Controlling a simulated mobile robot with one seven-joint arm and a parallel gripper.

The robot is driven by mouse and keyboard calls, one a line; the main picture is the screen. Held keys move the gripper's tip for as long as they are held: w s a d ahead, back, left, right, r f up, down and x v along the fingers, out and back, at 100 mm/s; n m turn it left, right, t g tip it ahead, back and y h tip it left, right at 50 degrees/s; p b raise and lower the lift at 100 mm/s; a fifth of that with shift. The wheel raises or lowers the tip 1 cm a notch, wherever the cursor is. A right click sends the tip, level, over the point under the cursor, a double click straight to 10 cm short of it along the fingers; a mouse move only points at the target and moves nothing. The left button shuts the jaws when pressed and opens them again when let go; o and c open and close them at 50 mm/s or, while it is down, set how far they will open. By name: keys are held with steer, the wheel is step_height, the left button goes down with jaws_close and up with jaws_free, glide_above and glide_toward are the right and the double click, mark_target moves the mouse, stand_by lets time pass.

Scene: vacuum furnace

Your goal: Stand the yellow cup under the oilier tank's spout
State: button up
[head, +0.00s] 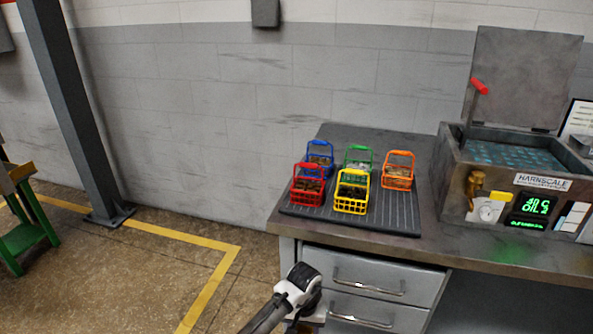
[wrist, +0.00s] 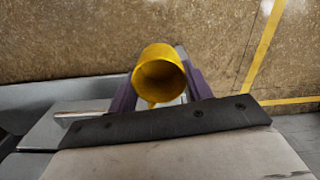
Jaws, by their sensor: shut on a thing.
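My gripper (wrist: 160,93) is shut on the yellow cup (wrist: 158,76), with a purple finger on each side of it. The cup's round open mouth faces the wrist camera; the cup does not show in the head view. In the head view one grey tank (head: 450,172) stands on the right of the bench with its lid up and bluish contents inside. A brass spout (head: 475,184) sticks out of its front left. No second tank is visible.
The grey bench (head: 432,238) has drawers (head: 372,288) below. A dark ribbed mat (head: 392,217) holds several coloured wire baskets, with a yellow basket (head: 351,190) in front. A narrow bench strip before the tank is clear. A steel post (head: 75,110) stands at left.

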steer(key=shift+n, duration=0.7)
steer(key=f, duration=0.1)
steer(key=w+f, duration=0.1)
steer(key=f, duration=0.1)
steer(key=w+a+f, duration=0.1)
steer(key=f, duration=0.1)
steer(key=shift+f, duration=0.15)
steer(key=s+f, duration=0.5)
steer(key=f, duration=0.1)
steer(key=shift+a, duration=0.4)
steer(key=shift+s+d, duration=0.1)
